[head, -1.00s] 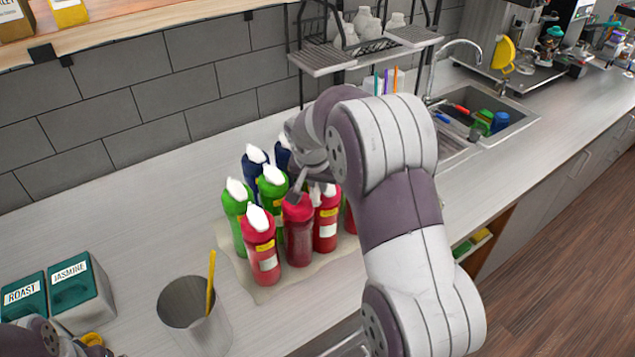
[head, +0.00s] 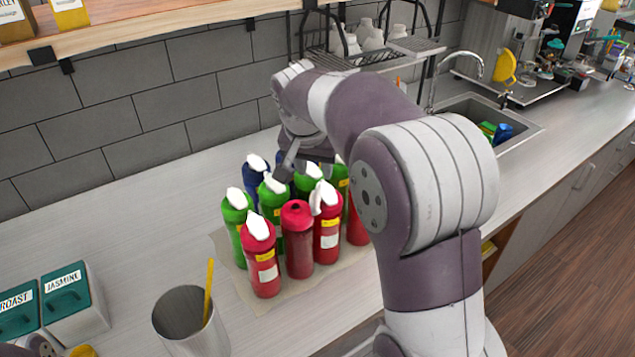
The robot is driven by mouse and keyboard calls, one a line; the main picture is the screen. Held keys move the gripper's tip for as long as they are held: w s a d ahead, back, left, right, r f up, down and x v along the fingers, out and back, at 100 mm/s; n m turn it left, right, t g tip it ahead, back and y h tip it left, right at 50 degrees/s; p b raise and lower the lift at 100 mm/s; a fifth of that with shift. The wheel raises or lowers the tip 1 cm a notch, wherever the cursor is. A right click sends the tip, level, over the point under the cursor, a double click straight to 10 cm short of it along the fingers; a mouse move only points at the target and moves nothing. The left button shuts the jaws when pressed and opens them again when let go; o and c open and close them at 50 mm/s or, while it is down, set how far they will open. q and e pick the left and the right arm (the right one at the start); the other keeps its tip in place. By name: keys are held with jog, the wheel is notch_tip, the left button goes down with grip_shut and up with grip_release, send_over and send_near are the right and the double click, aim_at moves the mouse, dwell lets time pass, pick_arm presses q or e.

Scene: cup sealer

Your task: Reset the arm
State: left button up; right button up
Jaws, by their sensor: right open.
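My right arm reaches in from the lower right. Its gripper (head: 292,172) is open and empty above the back of the bottle group, with the fingers pointing down. Red bottles (head: 298,240), green bottles (head: 236,222) and blue bottles (head: 254,176) stand upright together. Most have white tops; the front middle red one shows a bare top with a dark hole. The gripper and arm partly hide the rear bottles. A part of my left gripper (head: 40,346) shows at the bottom left corner; its fingers cannot be made out.
The bottles stand on a beige mat (head: 262,299). A metal cup (head: 180,318) with a yellow stick stands in front. Tea canisters (head: 78,312) stand at the left. A metal rack (head: 330,62) and a sink (head: 520,112) lie behind. The counter along the wall at left is clear.

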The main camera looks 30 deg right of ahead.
pick_arm(q)
notch_tip(320, 180, up, 2)
jog(key=shift+w+r+p, duration=0.1)
jog(key=shift+p, duration=0.25)
pick_arm(e)
jog(key=shift+v, duration=1)
jog(key=shift+w, duration=0.1)
pick_arm(q)
notch_tip(320, 180, down, 8)
jog(key=b, duration=0.8)
pick_arm(e)
jog(key=s+a+f+n+g+y, duration=0.1)
jog(key=s+a+f+n, duration=0.3)
jog(key=s+f, duration=0.4)
jog(key=s+a+f+n+g+y, duration=0.1)
jog(key=s+a+f+n, duration=0.3)
jog(key=s+f, duration=0.5)
notch_tip(320, 180, down, 8)
jog(key=shift+a+r+n+y, duration=0.1)
jog(key=shift+a+n+y, duration=0.4)
jog(key=shift+a, duration=0.4)
jog(key=shift+s, duration=0.2)
